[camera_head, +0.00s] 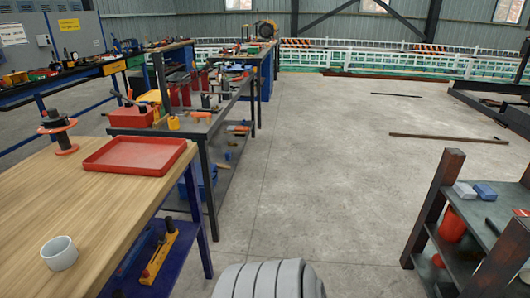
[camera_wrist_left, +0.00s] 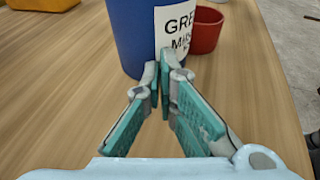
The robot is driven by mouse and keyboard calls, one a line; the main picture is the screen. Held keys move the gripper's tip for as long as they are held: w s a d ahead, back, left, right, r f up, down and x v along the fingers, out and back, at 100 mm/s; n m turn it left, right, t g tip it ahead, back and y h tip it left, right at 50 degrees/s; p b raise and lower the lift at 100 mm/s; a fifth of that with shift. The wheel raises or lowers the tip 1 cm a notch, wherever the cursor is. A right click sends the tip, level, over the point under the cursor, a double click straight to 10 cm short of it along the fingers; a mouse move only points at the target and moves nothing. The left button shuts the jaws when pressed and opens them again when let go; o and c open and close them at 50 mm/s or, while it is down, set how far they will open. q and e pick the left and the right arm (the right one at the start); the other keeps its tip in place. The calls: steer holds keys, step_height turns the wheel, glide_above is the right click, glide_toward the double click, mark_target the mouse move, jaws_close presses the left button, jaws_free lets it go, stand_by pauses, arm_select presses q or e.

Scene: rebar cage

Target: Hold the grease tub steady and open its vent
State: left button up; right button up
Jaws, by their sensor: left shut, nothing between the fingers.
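The grease tub (camera_wrist_left: 133,36) is a blue cylinder standing on the wooden table in the left wrist view. Its white label (camera_wrist_left: 176,28) is partly cut off, and its top is out of frame, so the vent is hidden. My left gripper (camera_wrist_left: 163,72) is shut and empty, with teal finger pads. Its fingertips overlap the lower part of the tub and label in the picture; I cannot tell whether they touch it. The tub and both grippers are out of sight in the head view.
A red cup (camera_wrist_left: 206,30) stands right beside the tub, and a yellow object (camera_wrist_left: 42,3) is at the back left. In the head view, the wooden table holds a white cup (camera_head: 59,253), a red tray (camera_head: 135,155) and a spool (camera_head: 62,133). The concrete floor ahead is mostly clear.

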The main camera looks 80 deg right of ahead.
arm_select(q)
steer(key=o, duration=1.4)
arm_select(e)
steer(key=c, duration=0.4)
